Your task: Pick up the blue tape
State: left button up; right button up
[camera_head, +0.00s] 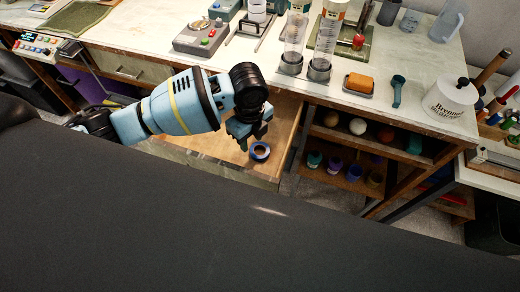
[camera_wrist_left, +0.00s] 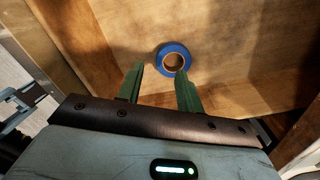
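The blue tape (camera_head: 260,151) is a ring-shaped roll lying inside an open wooden drawer (camera_head: 225,150). In the left wrist view the blue tape (camera_wrist_left: 173,60) lies flat on the drawer floor, ahead of the fingertips and a little right of the midpoint between them. My left gripper (camera_head: 245,137) is above the drawer, just left of the tape in the head view. Its two green fingers (camera_wrist_left: 160,80) are spread apart with nothing between them. My right gripper is in neither view.
The drawer's walls (camera_wrist_left: 60,45) rise around the tape. Shelves with small coloured jars (camera_head: 334,163) stand right of the drawer.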

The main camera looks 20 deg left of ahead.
aim_at(254, 155)
pick_arm(q)
jog(key=shift+s+d+f, duration=0.1)
jog(key=shift+d+f, duration=0.15)
jog(key=shift+f, duration=1.4)
jog(key=shift+d+f, duration=0.2)
jog(key=shift+f, duration=1.45)
grip_shut()
